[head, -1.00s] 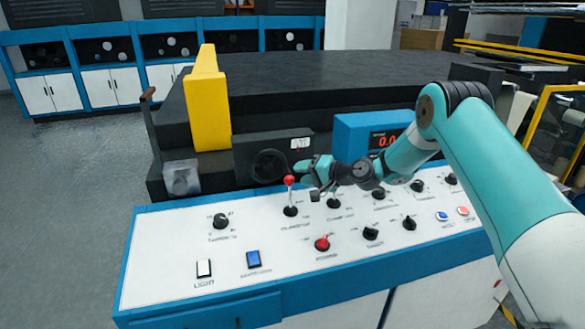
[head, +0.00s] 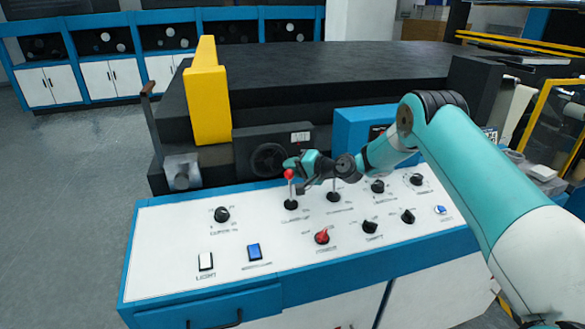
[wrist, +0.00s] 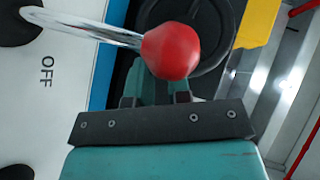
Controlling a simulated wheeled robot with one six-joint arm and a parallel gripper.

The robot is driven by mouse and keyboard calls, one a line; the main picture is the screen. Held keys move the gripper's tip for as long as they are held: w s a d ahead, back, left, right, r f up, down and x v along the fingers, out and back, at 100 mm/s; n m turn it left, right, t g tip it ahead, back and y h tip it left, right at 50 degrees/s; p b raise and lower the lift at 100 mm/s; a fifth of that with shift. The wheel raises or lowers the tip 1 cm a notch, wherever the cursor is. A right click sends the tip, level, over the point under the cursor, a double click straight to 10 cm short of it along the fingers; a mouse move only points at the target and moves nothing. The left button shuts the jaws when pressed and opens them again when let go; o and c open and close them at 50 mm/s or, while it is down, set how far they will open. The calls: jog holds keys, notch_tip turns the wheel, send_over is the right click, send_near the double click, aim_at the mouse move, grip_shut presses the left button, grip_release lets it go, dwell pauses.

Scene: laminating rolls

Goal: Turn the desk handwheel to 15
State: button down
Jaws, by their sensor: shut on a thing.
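The desk handwheel (head: 268,160) is a black wheel on the dark housing behind the control panel. A small white readout (head: 300,137) sits above and right of it; its digits are too small to read. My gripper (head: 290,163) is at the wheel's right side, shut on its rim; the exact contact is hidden. In the wrist view the black wheel (wrist: 208,22) lies beyond my fingers (wrist: 158,90). A red ball knob (wrist: 170,51) on a metal lever overlaps the fingertips there. The same red knob (head: 289,174) stands just in front of my gripper in the head view.
The white control panel (head: 180,232) carries several black knobs, a red knob (head: 322,237) and a blue switch (head: 254,251). A yellow block (head: 207,105) stands left of the wheel. A blue box (head: 352,128) stands to the right, partly behind my arm.

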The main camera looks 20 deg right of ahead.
jog(key=f+m+y+b, duration=0.1)
jog(key=f+b, duration=0.1)
jog(key=b, duration=0.4)
jog(key=m+t+y+b, duration=0.1)
jog(key=b, duration=0.1)
jog(key=shift+a+f+b, duration=0.2)
jog(key=shift+f+b, duration=0.15)
jog(key=shift+f, duration=0.05)
jog(key=shift+a+m+t+y+b, duration=0.1)
jog(key=shift+m+t+y+b, duration=0.25)
jog(key=shift+b, duration=0.3)
jog(key=shift+r, duration=0.1)
jog(key=c, duration=1.1)
grip_release()
jog(key=shift+r, duration=0.1)
